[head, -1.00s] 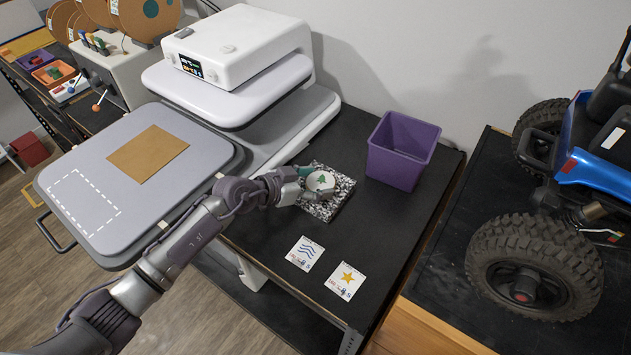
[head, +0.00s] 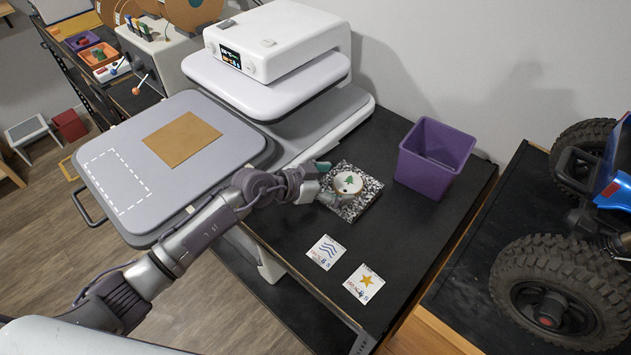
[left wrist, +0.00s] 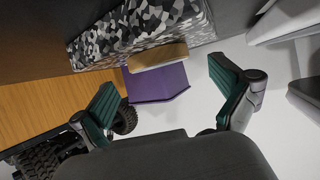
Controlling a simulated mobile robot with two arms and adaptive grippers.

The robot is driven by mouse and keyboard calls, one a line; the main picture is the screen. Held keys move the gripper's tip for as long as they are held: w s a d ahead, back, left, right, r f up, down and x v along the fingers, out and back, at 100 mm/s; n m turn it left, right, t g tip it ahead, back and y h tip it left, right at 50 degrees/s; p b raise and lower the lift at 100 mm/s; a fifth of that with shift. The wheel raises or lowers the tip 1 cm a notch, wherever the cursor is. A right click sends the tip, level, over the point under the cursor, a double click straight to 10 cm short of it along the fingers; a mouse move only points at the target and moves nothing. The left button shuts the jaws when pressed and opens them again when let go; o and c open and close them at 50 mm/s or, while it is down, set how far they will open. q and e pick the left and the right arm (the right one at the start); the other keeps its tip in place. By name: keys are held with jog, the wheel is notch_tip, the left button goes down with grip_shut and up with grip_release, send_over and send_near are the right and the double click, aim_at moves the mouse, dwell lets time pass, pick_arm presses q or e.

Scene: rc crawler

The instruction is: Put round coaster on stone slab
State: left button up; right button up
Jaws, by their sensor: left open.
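The round coaster (head: 348,182), pale with a green tree and a wooden rim, lies on the speckled black-and-white stone slab (head: 373,188) on the black bench. In the left wrist view the coaster's wooden edge (left wrist: 158,56) shows against the slab (left wrist: 140,30). My left gripper (head: 327,183) is open just left of the coaster. In the left wrist view the green-padded fingers (left wrist: 170,95) stand wide apart with nothing between them, and the coaster is beyond the tips. My right gripper is not in view.
A purple bin (head: 434,158) stands right of the slab. A wave card (head: 326,252) and a star card (head: 363,284) lie in front. A grey press machine (head: 165,165) with a brown sheet (head: 182,138) is at left. A crawler (head: 560,290) is at right.

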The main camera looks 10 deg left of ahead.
pick_arm(q)
jog(key=v, duration=0.8)
jog(key=shift+s+a+r, duration=0.1)
jog(key=shift+s+a, duration=0.05)
jog(key=shift+a, duration=0.15)
jog(key=shift+s+a+r+b, duration=0.3)
jog(key=shift+s+a+r, duration=0.05)
jog(key=shift+a+r, duration=0.1)
jog(key=shift+s+f, duration=0.1)
jog(key=shift+f, duration=0.05)
